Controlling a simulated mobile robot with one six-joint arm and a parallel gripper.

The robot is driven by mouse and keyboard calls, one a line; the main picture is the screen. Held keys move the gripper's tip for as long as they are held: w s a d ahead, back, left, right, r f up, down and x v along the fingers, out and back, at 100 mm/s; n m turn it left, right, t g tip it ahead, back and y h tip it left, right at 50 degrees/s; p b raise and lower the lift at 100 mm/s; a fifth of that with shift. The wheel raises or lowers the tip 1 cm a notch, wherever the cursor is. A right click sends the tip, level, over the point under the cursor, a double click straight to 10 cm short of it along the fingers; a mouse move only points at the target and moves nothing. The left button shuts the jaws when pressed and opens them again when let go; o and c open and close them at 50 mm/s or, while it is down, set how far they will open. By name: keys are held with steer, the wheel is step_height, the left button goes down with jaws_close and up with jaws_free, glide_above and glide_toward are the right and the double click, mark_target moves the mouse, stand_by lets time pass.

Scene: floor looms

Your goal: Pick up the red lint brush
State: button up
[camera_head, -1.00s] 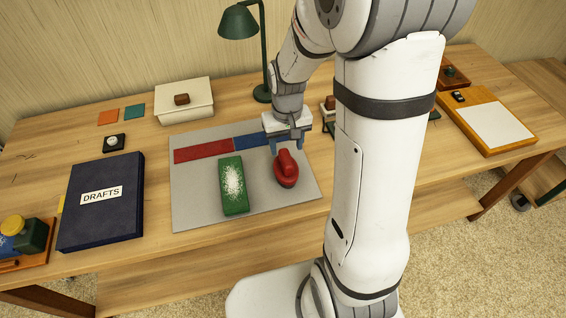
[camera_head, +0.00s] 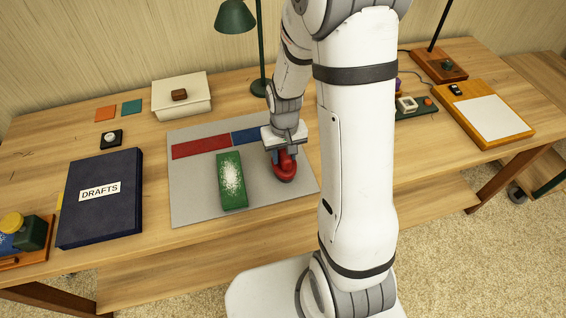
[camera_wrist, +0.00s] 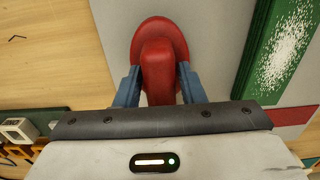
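The red lint brush (camera_head: 284,170) lies on the grey mat (camera_head: 190,205), right of a green block with white specks (camera_head: 232,182). My gripper (camera_head: 283,156) is lowered over it from behind. In the wrist view, the blue fingers of my gripper (camera_wrist: 159,85) stand on either side of the raised handle of the red lint brush (camera_wrist: 159,62). The fingers look open around the handle, very close to its sides; whether they touch it is hard to tell. The lower end of the handle is hidden by the gripper body.
The mat carries a red strip (camera_head: 201,146) and a blue strip (camera_head: 246,136). A dark DRAFTS binder (camera_head: 100,215) lies left of it. A green lamp (camera_head: 236,18) and a cream box (camera_head: 182,104) stand behind. My arm hides part of the table at right.

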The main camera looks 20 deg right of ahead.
jaws_close()
